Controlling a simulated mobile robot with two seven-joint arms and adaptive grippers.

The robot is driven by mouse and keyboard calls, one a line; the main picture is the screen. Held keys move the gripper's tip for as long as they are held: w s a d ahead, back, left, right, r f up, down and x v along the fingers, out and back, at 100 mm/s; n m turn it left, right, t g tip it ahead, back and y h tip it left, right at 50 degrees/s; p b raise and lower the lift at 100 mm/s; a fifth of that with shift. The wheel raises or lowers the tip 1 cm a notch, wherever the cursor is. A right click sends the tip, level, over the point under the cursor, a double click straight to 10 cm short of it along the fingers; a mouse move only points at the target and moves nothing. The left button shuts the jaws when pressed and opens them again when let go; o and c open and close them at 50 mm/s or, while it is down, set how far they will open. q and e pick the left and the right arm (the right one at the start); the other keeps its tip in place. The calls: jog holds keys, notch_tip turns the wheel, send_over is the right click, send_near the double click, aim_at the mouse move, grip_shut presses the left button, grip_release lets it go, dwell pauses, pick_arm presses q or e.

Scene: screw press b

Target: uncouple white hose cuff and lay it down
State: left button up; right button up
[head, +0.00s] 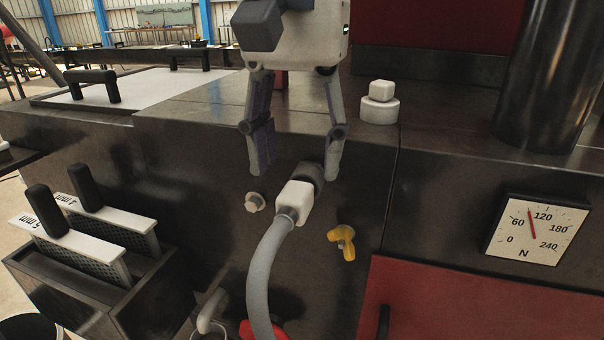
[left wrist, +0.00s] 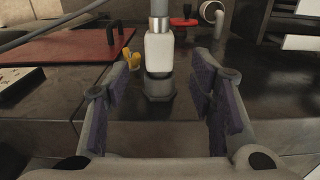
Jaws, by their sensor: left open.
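The white hose cuff (head: 293,202) sits on a dark coupling (head: 309,174) on the front face of the machine, with the grey hose (head: 264,265) hanging down from it. In the left wrist view the white cuff (left wrist: 159,52) stands against the dark coupling (left wrist: 158,87), between the two fingers in the picture. My left gripper (head: 296,170) is open, its fingers pointing down on either side of the coupling, just above the cuff. Nothing is between its pads in a grip. My right gripper is not in view.
A yellow wing knob (head: 342,242) is right of the cuff and a small pale knob (head: 255,202) left of it. A gauge (head: 537,232) is at the right. A dark rack with plates (head: 82,232) is at the lower left. A white knob (head: 380,108) stands on the top surface.

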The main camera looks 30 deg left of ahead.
aim_at(297, 187)
pick_arm(q)
notch_tip(297, 187, down, 4)
jog(key=shift+f, duration=0.1)
grip_shut()
dwell(0.5)
